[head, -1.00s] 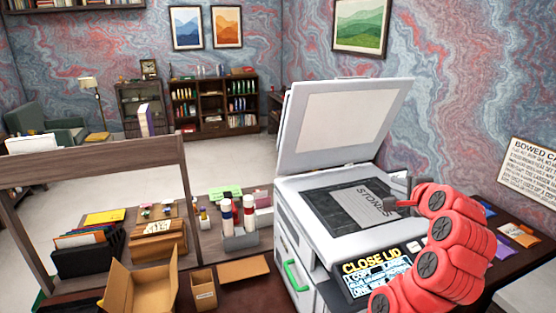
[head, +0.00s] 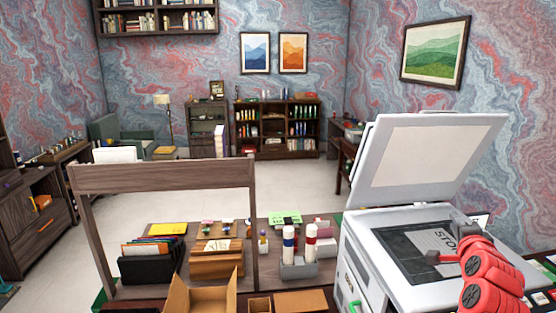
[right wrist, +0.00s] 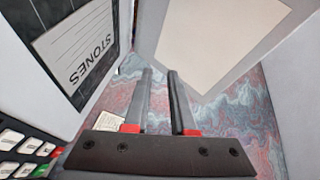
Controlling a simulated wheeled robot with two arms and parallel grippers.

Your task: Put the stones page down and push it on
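The stones page (head: 430,238) is a grey sheet marked "STONES". It lies face up on the dark glass of the copier (head: 372,285), whose lid (head: 430,150) stands raised. The page also shows at the upper left of the right wrist view (right wrist: 82,45). My right gripper (head: 452,243), on the red arm, is over the right part of the glass and hides part of the page. In the right wrist view its two fingers (right wrist: 158,76) are apart with nothing between them, pointing past the page toward the wall. My left gripper is not in view.
Copier buttons (right wrist: 25,150) show at the lower left of the right wrist view. Left of the copier, the desk holds a glue-stick holder (head: 299,268), a folder rack (head: 150,268) and an open cardboard box (head: 200,297). A wooden frame (head: 165,178) stands along the desk.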

